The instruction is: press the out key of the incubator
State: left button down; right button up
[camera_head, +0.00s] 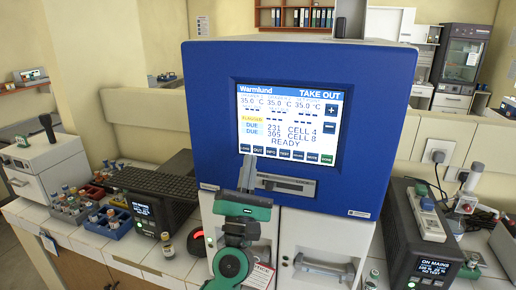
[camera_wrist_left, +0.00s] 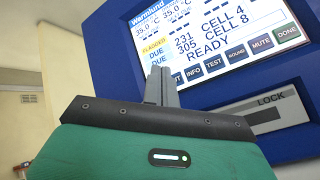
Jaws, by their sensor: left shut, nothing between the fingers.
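The blue-fronted incubator (camera_head: 370,130) carries a lit screen (camera_head: 290,120) titled TAKE OUT, reading CELL 4, CELL 8 and READY. The out key (camera_head: 257,150) is second from the left in the key row below the text. My left gripper (camera_head: 248,160) is shut and empty, pointing up, with its tips just below the left end of that row. In the left wrist view its fingers (camera_wrist_left: 161,75) overlap the screen's lower edge and partly cover the out key (camera_wrist_left: 177,78). I cannot tell whether they touch the panel. My right gripper is not in view.
A slot marked LOCK (camera_wrist_left: 272,110) lies below the screen. A dark power unit (camera_head: 425,235) stands at right. Open space lies in front of the panel.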

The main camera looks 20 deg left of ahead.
pick_arm(q)
jog(key=s, duration=0.2)
jog(key=shift+s, duration=0.4)
dwell(0.3)
